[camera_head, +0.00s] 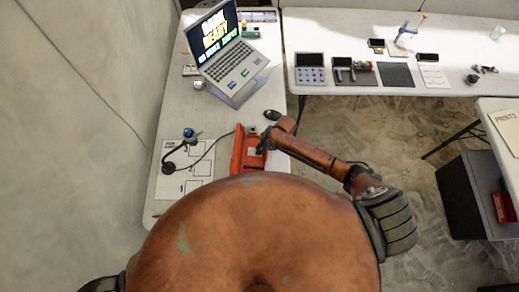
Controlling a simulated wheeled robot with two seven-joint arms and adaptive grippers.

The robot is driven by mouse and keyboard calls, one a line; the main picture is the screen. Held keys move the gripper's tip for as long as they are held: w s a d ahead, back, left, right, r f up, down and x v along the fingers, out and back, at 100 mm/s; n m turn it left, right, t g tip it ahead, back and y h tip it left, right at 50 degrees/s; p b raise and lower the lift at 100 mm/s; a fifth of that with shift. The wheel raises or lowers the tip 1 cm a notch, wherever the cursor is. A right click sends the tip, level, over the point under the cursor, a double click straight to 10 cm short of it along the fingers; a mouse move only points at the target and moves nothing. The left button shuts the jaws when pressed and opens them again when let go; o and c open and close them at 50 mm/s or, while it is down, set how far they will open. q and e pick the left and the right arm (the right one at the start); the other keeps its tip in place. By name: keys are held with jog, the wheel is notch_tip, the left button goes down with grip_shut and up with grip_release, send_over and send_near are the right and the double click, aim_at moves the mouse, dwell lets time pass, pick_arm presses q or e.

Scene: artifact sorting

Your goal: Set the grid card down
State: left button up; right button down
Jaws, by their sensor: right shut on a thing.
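My right gripper (262,144) reaches in over the left table, just beside and above a red tray-like object (238,160). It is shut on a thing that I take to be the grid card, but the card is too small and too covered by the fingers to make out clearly. A white sheet with outlined squares (197,183) lies flat on the table left of the red object. My left gripper is not in view.
An open laptop (232,68) stands behind. A black stand with a blue ball (188,132) and its cable are at the left, and a dark mouse (272,115) is near the table edge. The far table (440,103) holds flat cards and small tools. A dark bin (470,205) stands right.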

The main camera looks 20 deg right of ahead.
jog(key=shift+f, duration=0.1)
jog(key=c, duration=2)
grip_release()
jog(key=v, duration=1.2)
